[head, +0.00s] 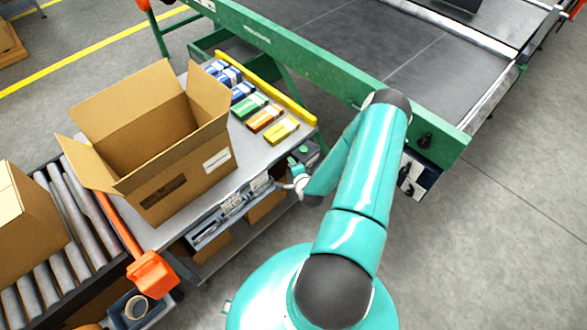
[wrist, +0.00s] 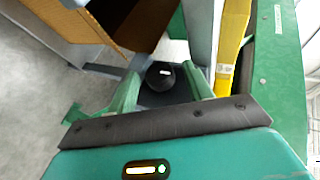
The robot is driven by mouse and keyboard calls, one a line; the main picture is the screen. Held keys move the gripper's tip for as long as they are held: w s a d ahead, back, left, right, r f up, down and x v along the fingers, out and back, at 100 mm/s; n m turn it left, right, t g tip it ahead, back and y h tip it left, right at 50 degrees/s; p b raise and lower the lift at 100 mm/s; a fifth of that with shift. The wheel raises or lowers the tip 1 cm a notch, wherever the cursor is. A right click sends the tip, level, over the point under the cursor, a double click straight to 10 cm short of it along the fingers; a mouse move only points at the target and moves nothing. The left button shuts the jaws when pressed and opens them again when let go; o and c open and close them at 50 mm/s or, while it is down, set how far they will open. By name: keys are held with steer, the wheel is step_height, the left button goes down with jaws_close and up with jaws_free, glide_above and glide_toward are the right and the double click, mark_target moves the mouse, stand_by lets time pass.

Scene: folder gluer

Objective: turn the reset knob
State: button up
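A round black knob (wrist: 160,76) with a short white mark sits on a dark surface in the wrist view. My gripper (wrist: 160,72) is open, with one green finger on each side of the knob. I cannot tell whether the fingers touch it, and no label shows. In the head view my gripper (head: 294,166) is by the table's right corner, beside a small dark box (head: 307,151) with a green part. The knob cannot be made out there. Another black knob (head: 424,141) is on the green machine frame, far from my gripper.
An open cardboard box (head: 185,165) stands on the grey table. Several small coloured cartons (head: 265,118) lie along a yellow rail (head: 270,92). A roller conveyor (head: 62,235) is at left. The green machine frame (head: 300,55) runs behind my arm. Floor at right is clear.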

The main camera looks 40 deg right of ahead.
steer(key=v, duration=1.3)
steer(key=shift+s+r, duration=0.2)
steer(key=shift+s, duration=0.15)
steer(key=shift+a, duration=0.1)
